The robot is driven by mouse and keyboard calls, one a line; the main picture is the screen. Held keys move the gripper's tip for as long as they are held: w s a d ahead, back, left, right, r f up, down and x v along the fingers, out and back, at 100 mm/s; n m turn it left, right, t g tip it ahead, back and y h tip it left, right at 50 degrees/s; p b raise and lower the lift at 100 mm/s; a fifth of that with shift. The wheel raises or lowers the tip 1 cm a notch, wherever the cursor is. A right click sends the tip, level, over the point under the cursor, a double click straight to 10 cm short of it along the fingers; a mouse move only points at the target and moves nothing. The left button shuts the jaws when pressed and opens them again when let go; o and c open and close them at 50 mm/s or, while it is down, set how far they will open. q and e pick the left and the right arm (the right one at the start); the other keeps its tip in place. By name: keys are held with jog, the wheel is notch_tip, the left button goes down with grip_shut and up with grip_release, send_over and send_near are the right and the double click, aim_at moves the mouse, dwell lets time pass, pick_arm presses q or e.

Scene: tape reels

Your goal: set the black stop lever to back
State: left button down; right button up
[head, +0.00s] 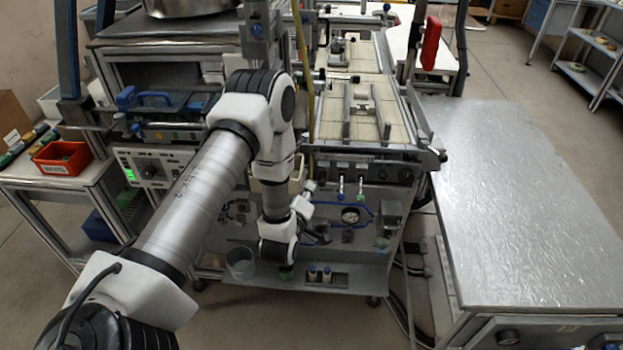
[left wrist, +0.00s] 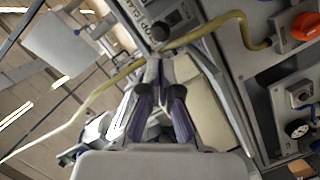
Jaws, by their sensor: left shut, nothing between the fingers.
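A black ball knob (left wrist: 160,31), which looks like the end of the black stop lever, shows in the left wrist view just ahead of my left gripper (left wrist: 161,92). The gripper's dark fingertips are close together with nothing between them. A gap shows between the fingertips and the knob in the picture; how deep it is I cannot tell. The lever's shaft is not clearly visible. In the head view my left gripper (head: 309,187) is small, low at the front of the machine, partly behind my arm. I cannot make out the lever there. My right gripper is not in view.
A yellow hose (left wrist: 100,90) crosses close in front of the fingers. An orange knob (left wrist: 305,26) is at the right. In the head view, a gauge (head: 350,214) and blue tubing are on the machine's front, and a bare metal table (head: 520,200) stands to the right.

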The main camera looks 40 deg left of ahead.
aim_at(322, 179)
pick_arm(q)
jog(key=x, duration=0.3)
jog(key=shift+f, duration=0.1)
